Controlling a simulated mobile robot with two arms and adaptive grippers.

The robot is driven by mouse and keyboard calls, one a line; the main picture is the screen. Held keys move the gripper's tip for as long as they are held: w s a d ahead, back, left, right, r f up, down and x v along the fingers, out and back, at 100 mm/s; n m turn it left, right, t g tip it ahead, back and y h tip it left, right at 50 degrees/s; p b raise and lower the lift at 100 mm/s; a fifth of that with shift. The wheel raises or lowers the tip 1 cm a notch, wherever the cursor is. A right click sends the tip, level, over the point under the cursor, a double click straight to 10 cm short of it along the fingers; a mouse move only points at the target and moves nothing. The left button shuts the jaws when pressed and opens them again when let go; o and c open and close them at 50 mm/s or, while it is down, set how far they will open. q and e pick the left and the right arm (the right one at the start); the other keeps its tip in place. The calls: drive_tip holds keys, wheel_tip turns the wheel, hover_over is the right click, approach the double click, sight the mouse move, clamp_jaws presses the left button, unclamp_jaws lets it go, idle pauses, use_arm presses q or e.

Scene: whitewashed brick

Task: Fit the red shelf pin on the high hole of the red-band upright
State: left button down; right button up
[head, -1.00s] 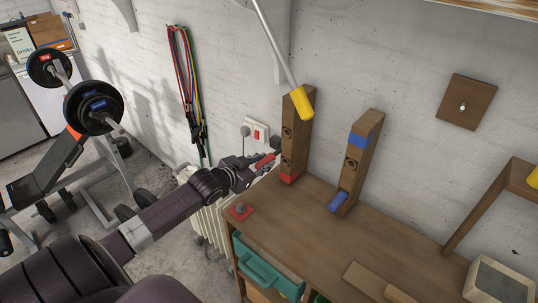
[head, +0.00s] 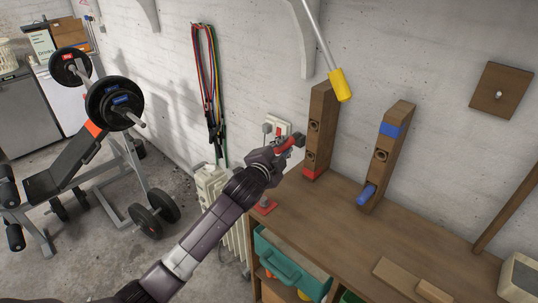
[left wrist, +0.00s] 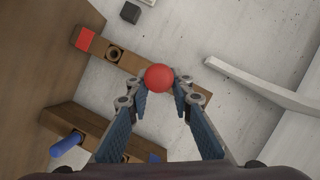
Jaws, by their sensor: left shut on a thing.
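My left gripper (head: 292,144) is shut on the red shelf pin (head: 287,146), just left of the red-band upright (head: 321,118). In the left wrist view the pin's round red end (left wrist: 159,78) sits between the fingertips and covers part of the upright (left wrist: 136,64). The upright has a red band (head: 312,174) at its foot. Its high hole (head: 314,126) and low hole (head: 310,156) both look empty. In the head view the pin is at a height between the holes, apparently apart from the wood. My right gripper is out of view.
The blue-band upright (head: 388,160) stands to the right, with a blue pin (head: 367,194) low on it. A yellow-handled rod (head: 340,85) hangs close above the red-band upright. A red pad (head: 265,207) lies at the bench's left edge.

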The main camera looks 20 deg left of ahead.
sight(300, 135)
use_arm(q)
drive_tip(key=shift+w, duration=0.1)
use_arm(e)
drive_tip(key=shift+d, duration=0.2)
use_arm(q)
drive_tip(key=shift+r+p, duration=0.15)
drive_tip(key=shift+p, duration=0.2)
drive_tip(key=shift+w+d, duration=0.1)
drive_tip(key=w, duration=0.1)
drive_tip(key=w+d+b, duration=0.1)
drive_tip(key=w, duration=0.2)
drive_tip(key=shift+w+d+b, duration=0.35)
drive_tip(key=shift+w+b, duration=0.05)
drive_tip(key=shift+w, duration=0.1)
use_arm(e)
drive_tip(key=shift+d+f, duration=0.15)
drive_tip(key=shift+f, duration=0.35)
use_arm(q)
drive_tip(key=shift+p, duration=0.55)
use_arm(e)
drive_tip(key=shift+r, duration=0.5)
use_arm(q)
drive_tip(key=shift+d, duration=0.1)
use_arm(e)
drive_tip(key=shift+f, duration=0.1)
